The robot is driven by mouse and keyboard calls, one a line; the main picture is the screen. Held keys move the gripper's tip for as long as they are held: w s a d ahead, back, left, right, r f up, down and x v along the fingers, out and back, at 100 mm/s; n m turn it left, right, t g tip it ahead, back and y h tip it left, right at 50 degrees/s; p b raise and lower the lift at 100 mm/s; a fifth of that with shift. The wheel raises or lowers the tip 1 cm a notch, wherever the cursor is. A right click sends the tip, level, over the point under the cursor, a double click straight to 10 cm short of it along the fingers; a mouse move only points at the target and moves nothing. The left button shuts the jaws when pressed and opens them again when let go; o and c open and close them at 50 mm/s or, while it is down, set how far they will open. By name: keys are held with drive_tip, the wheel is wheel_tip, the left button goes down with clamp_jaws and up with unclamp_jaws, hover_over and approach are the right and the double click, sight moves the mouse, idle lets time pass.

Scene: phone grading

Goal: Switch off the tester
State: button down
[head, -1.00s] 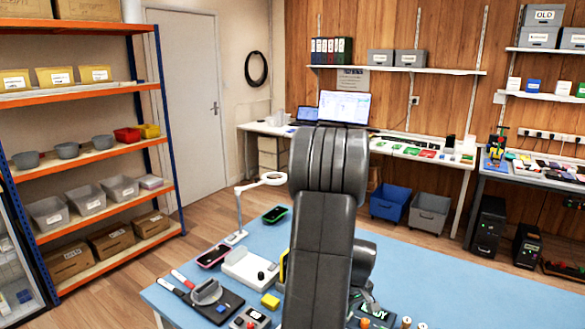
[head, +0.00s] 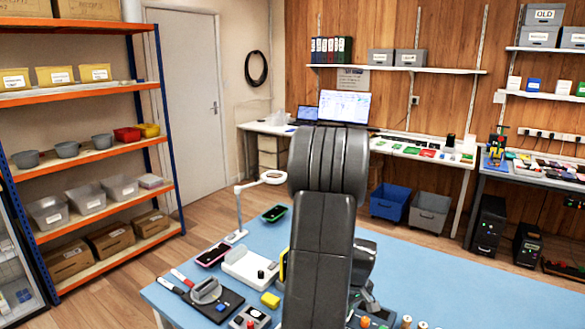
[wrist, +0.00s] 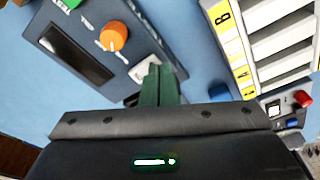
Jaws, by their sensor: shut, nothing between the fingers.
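The tester, a dark blue-grey box (wrist: 128,62) with a dark, unlit-looking display (wrist: 75,52) and an orange knob (wrist: 113,35), fills the upper left of the wrist view. My gripper (wrist: 158,75) has green fingers, shut and empty, at the tester's lower right edge; I cannot tell if they touch it. In the head view my arm covers much of the tester, and its orange knob (head: 365,322) shows at the bottom edge.
A rack with a yellow A/B label (wrist: 228,40) and pale slots stands right of the tester. A red knob (wrist: 303,97) lies beyond it.

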wheel_tip(320, 180, up, 6)
drive_tip(key=p, duration=0.3)
drive_tip(key=shift+r, duration=0.2)
drive_tip(key=shift+f, duration=0.15)
drive_tip(key=shift+f+b, duration=1.8)
drive_tip(key=shift+f, duration=1.5)
